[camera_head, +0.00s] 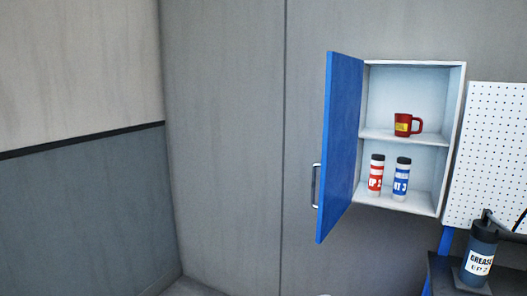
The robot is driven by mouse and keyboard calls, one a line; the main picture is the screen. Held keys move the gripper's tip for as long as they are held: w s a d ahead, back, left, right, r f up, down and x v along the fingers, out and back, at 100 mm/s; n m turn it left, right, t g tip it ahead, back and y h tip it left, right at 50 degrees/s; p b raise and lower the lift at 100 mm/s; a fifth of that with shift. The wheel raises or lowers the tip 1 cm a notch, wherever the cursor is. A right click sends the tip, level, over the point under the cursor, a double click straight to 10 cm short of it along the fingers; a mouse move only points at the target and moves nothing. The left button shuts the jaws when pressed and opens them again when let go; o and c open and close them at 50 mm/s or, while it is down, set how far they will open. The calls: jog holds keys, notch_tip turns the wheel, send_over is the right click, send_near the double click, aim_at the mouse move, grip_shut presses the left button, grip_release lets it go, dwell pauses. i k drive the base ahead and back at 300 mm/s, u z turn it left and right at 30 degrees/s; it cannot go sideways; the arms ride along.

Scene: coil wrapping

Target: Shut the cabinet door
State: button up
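The wall cabinet (452,130) is white inside and hangs on the grey wall at the right of the head view. Its blue door (342,140) is hinged on the left side and stands wide open, swung out toward me. A metal handle (315,186) sits on the door's outer face near its free edge. A red mug (402,125) stands on the middle shelf. A red-and-white bottle (376,177) and a blue-and-white bottle (401,180) stand on the cabinet floor. My gripper is not in view.
A white pegboard (495,150) is on the wall right of the cabinet. A dark grease bottle (480,255) stands on a dark surface (447,278) at the lower right. The space left of the door is clear up to the side wall (80,200).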

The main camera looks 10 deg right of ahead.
aim_at(344, 74)
jog(key=u, duration=0.85)
jog(key=i, duration=1.6)
jog(key=z, duration=2.7)
jog(key=k, duration=0.45)
jog(key=u, duration=0.9)
jog(key=i, duration=0.25)
jog(key=u, duration=1.05)
